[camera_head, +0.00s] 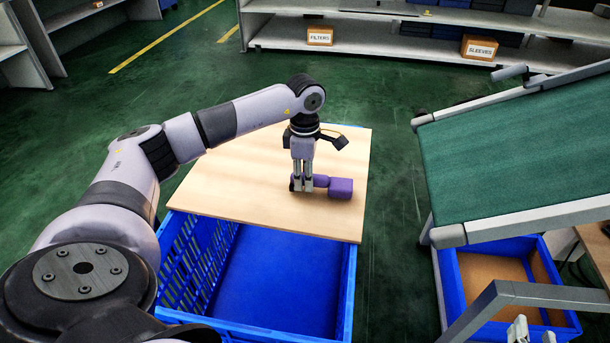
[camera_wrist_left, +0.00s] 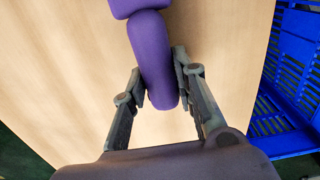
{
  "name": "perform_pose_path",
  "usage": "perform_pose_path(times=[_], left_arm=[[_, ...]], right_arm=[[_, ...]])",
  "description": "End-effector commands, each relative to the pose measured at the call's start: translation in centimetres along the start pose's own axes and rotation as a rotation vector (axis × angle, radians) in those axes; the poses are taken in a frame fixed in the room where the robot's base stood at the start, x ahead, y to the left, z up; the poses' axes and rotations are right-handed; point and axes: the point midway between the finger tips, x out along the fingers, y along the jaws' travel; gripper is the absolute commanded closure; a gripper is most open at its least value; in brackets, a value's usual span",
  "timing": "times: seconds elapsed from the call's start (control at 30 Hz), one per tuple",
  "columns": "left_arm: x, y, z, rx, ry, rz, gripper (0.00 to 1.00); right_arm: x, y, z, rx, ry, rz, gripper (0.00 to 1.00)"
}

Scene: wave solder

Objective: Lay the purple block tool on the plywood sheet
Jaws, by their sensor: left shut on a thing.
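The purple block tool (camera_head: 340,188) has a rounded handle and a squarish block at its right end. My left gripper (camera_head: 302,187) points down over the plywood sheet (camera_head: 235,190) and is shut on the handle. The left wrist view shows the tool's handle (camera_wrist_left: 152,50) between the two fingers (camera_wrist_left: 158,85), with the block cut off at the top edge. The tool lies level, at or very close to the sheet's surface; I cannot tell if it touches. My right gripper (camera_head: 533,333) shows only its fingertips at the bottom right, apart and empty.
The sheet lies across the back of a blue crate (camera_head: 345,295), whose front part is open and empty. A green conveyor (camera_head: 520,160) slopes at the right, above another blue crate (camera_head: 560,265). Shelves with boxes (camera_head: 320,37) stand at the back. The sheet's left part is bare.

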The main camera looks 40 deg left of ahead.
Motion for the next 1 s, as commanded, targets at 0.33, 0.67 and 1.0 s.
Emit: perform_pose_path(times=[0.33, 0.67, 1.0], left_arm=[[0.2, 0.0, 0.0, 0.0, 0.0, 0.0, 1.0], [0.5, 0.0, 0.0, 0.0, 0.0, 0.0, 1.0], [0.7, 0.0, 0.0, 0.0, 0.0, 0.0, 0.72]], right_arm=[[0.1, -0.1, -0.6, 0.001, 0.031, -0.003, 0.69], [0.1, -0.2, -1.1, 0.001, 0.06, -0.005, 0.69], [0.2, -0.3, -1.7, 0.001, 0.086, -0.007, 0.69]])
